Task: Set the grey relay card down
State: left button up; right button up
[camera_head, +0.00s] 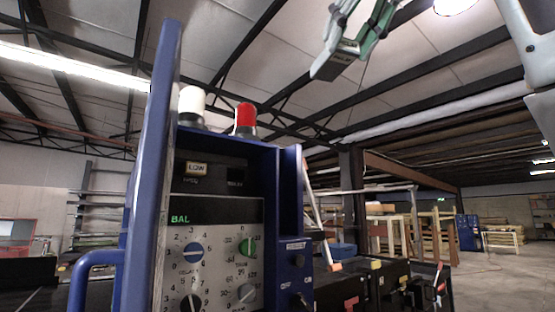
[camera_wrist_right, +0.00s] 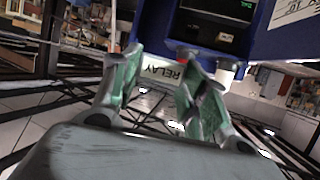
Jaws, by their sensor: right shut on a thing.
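My right gripper (camera_head: 357,32) is raised high at the top of the head view, up and to the right of the blue detector cabinet. It is shut on the grey relay card (camera_head: 335,66), which hangs tilted below the fingers, clear of the cabinet. In the right wrist view the card (camera_wrist_right: 160,70) sits between the green-grey fingers, with its RELAY label showing upside down. Part of the card is hidden by the fingers. My left gripper is not in view.
The blue cabinet (camera_head: 166,130) has a dial panel (camera_head: 215,262), a dark slot area with a small LOW label (camera_head: 196,168), and a white lamp (camera_head: 192,102) and red lamp (camera_head: 245,116) on top. A dark conveyor (camera_head: 375,285) stands to its right.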

jog(key=w+d+f+m+h, duration=0.1)
jog(key=w+d+f+h, duration=0.15)
jog(key=w+f, duration=0.7)
jog(key=w+d+f+m+h, duration=0.1)
jog(key=w+d+f+m, duration=0.15)
jog(key=w+f, duration=0.65)
jog(key=w+d+f, duration=0.2)
jog(key=w+f, duration=0.1)
jog(key=f, duration=1.1)
jog(key=w+d+f, duration=0.2)
jog(key=w+f, duration=0.1)
jog(key=f, duration=1.2)
notch_tip(320, 180, down, 23)
jog(key=s+f, duration=0.4)
jog(key=f, duration=0.7)
jog(key=s+f+b, duration=0.1)
jog(key=s+f, duration=0.4)
jog(key=f, duration=0.6)
jog(key=shift+d+f+t+h, duration=0.3)
jog(key=shift+d+h, duration=0.05)
jog(key=shift+d, duration=0.05)
jog(key=shift+w+r, duration=0.1)
